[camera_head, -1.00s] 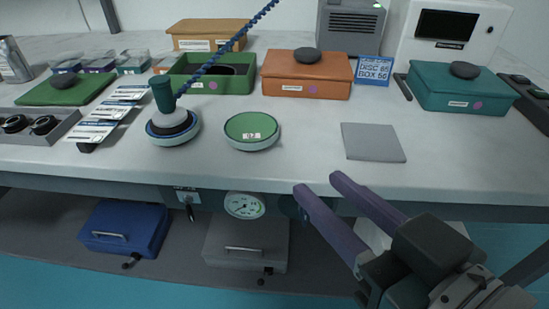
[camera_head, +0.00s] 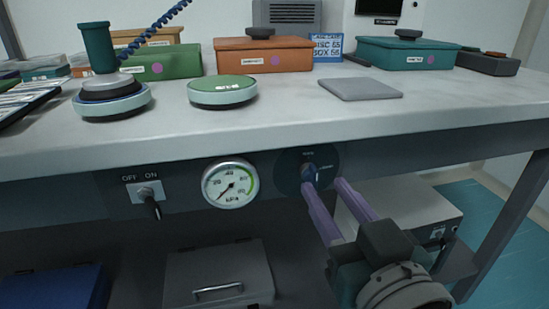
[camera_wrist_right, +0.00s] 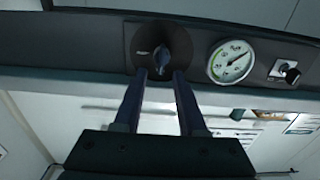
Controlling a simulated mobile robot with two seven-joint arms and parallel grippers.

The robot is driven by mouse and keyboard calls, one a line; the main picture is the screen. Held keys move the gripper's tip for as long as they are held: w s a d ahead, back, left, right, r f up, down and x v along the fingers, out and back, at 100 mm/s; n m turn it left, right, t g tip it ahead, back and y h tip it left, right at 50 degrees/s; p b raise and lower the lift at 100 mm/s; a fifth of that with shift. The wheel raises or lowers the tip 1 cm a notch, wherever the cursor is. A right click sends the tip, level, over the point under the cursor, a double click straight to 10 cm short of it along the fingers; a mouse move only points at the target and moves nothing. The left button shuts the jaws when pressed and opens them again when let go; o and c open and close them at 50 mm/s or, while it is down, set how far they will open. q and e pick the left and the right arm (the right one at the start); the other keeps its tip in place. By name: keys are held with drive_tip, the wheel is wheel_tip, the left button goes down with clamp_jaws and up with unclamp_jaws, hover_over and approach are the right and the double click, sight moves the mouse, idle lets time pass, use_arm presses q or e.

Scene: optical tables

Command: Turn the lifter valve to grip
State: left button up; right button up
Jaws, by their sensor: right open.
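The lifter valve (camera_head: 311,174) is a small dark knob on a round dark plate on the table's front face, right of the gauge. It also shows in the right wrist view (camera_wrist_right: 161,58). My right gripper (camera_head: 323,183) is open, with its two purple fingers pointing at the valve. In the right wrist view its fingertips (camera_wrist_right: 158,74) are just short of the knob, one toward each side; I cannot tell whether they touch it. The lifter (camera_head: 100,75), with a green handle and blue coiled hose, stands on the tabletop at left. My left gripper is not in view.
A round gauge (camera_head: 230,184) and an OFF/ON switch (camera_head: 147,195) sit left of the valve on the same panel. The table edge (camera_head: 250,135) overhangs above. A grey case (camera_head: 219,280) and a white box (camera_head: 412,215) are below.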

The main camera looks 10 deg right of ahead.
sight(317, 178)
drive_tip(key=shift+w+a+b, duration=0.1)
drive_tip(key=shift+w+b, duration=0.2)
drive_tip(key=shift+w, duration=1.65)
clamp_jaws()
